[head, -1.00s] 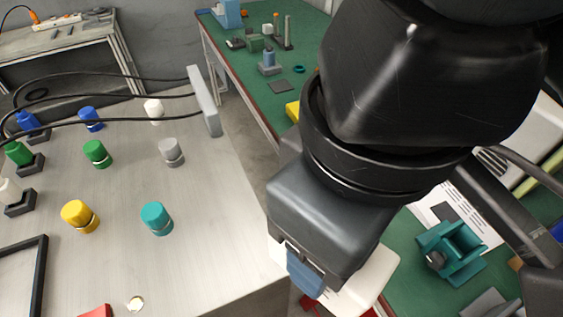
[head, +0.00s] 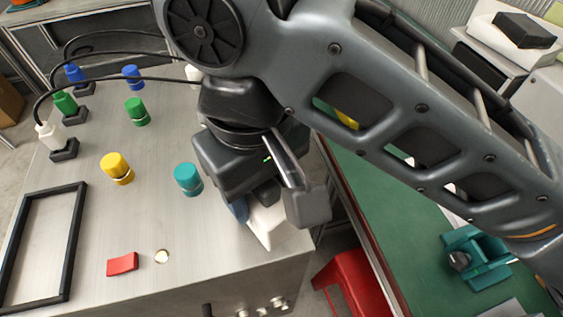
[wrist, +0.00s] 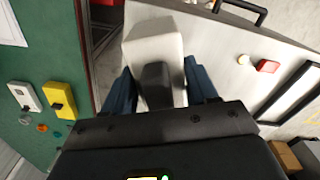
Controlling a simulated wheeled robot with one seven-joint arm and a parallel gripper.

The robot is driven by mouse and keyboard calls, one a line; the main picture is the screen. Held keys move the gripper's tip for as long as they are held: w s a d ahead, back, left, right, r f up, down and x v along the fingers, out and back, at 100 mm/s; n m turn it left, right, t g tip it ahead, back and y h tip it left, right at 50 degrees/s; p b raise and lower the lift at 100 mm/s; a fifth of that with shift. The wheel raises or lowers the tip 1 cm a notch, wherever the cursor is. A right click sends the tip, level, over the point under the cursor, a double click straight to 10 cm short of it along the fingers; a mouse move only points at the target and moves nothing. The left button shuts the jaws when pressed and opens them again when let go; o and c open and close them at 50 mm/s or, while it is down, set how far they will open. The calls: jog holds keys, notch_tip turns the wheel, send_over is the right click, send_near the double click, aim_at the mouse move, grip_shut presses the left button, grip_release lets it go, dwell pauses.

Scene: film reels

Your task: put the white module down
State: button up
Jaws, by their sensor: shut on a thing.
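The white module (head: 263,226) is a pale block with a dark grey part on its near end. In the head view my arm covers much of it. The wrist view shows the white module (wrist: 150,42) between the blue fingers of my gripper (wrist: 160,88), which is shut on it. In the head view my gripper (head: 250,208) is at the right front corner of the metal table (head: 205,235). I cannot tell whether the module touches the tabletop or hangs just above it.
A teal knob (head: 188,180), a yellow knob (head: 117,168), a red block (head: 122,265) and a black frame (head: 75,230) are left of my gripper. Bare metal lies between them. A red stool (head: 352,285) and a green bench (head: 385,235) are to the right.

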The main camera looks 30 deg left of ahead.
aim_at(262, 205)
jog(key=shift+f, duration=1.7)
jog(key=shift+f, duration=0.2)
jog(key=o, duration=1.2)
jog(key=shift+c, duration=0.2)
notch_tip(262, 205, up, 12)
jog(key=shift+r+p, duration=0.2)
jog(key=shift+p, duration=0.25)
